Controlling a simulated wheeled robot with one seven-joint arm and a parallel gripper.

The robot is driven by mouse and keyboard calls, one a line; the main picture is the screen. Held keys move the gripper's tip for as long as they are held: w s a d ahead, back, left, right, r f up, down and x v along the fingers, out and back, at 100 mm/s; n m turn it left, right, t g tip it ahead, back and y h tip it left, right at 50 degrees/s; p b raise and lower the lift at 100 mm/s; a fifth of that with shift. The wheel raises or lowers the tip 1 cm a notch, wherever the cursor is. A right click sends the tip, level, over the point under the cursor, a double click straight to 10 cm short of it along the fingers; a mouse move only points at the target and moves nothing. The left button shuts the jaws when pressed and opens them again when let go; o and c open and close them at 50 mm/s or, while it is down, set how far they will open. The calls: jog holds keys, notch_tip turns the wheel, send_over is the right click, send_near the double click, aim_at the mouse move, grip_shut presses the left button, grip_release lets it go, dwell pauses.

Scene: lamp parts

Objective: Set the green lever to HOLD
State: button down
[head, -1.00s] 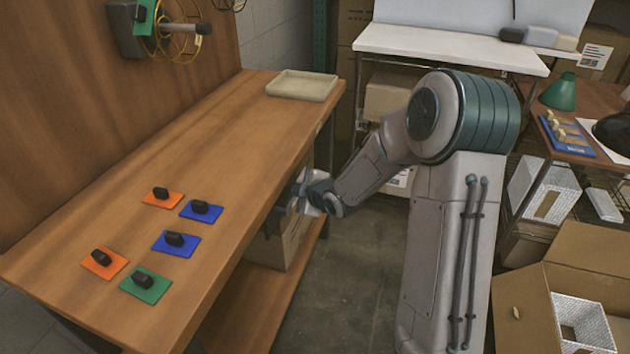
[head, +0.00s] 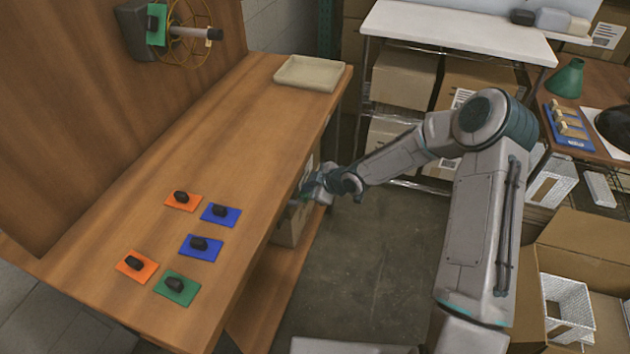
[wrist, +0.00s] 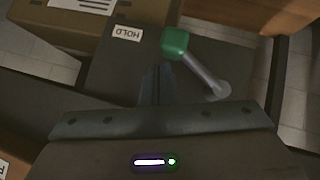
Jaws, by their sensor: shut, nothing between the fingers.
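The green lever shows in the wrist view as a green knob (wrist: 174,43) on a grey metal rod, which runs down right to a round pivot (wrist: 221,90) on a dark box face. A white HOLD label (wrist: 127,32) is on that face, left of the knob. My gripper (wrist: 158,72) is shut and empty, its fingertips just below and left of the knob; I cannot tell whether they touch it. In the head view my gripper (head: 308,192) is beside the workbench's right edge, and the lever is mostly hidden there.
The wooden workbench (head: 130,215) carries several coloured plates with black knobs, including a green plate (head: 177,289). A beige tray (head: 309,73) sits at its far end. Cardboard boxes (head: 405,75) stand on shelving behind my arm. An open carton (head: 590,250) is at right.

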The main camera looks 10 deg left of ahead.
jog(key=shift+f, duration=0.4)
jog(key=shift+d+f, duration=0.1)
dwell(0.4)
jog(key=s+d+r+p, duration=0.1)
jog(key=d+r+p, duration=0.4)
jog(key=r, duration=0.6)
jog(key=shift+s+d+r+p, duration=0.15)
jog(key=shift+s+d+p, duration=0.15)
jog(key=shift+d, duration=0.55)
